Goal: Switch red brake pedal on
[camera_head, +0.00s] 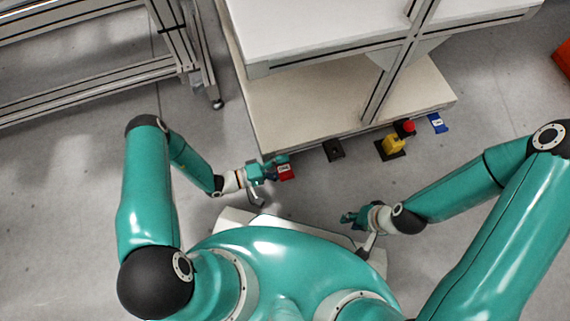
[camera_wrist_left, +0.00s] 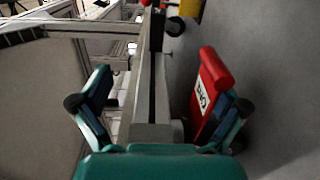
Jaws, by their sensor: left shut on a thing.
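The red brake pedal (camera_head: 286,172) has a white label and sits at the front edge of the low shelf, left of the other pedals. My left gripper (camera_head: 268,168) is right at it. In the left wrist view the red pedal (camera_wrist_left: 210,82) lies along the inner side of the right finger of my left gripper (camera_wrist_left: 158,115).
A black pedal base (camera_head: 333,150), a yellow pedal (camera_head: 393,144) with a red knob (camera_head: 405,127) and a blue pedal (camera_head: 437,123) stand along the shelf (camera_head: 310,105). A metal frame (camera_head: 190,60) stands at upper left. Floor at left is clear.

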